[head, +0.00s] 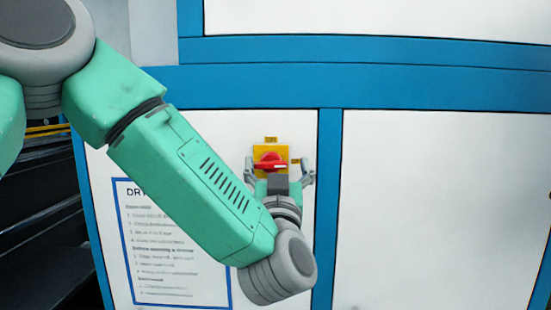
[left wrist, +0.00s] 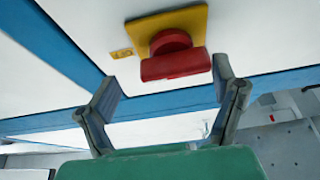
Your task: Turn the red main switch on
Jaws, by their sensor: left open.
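The red main switch (head: 269,162) is a rotary knob on a yellow plate (head: 284,152), fixed to the white cabinet panel. In the head view its handle lies roughly level, slightly tilted. My left gripper (head: 280,168) is in front of the switch, with its fingers spread to either side of the plate. In the left wrist view the red knob (left wrist: 175,58) appears beyond and between the open fingertips of the left gripper (left wrist: 165,88). The fingers do not appear to touch the knob. The lower part of the plate is hidden in the head view. My right gripper is not in view.
A printed notice with a blue border (head: 176,290) is on the panel at the left, partly covered by my left arm. Blue frame strips (head: 326,210) divide the white panels. Dark machine parts (head: 40,220) stand at the far left. The right panel (head: 440,210) is clear.

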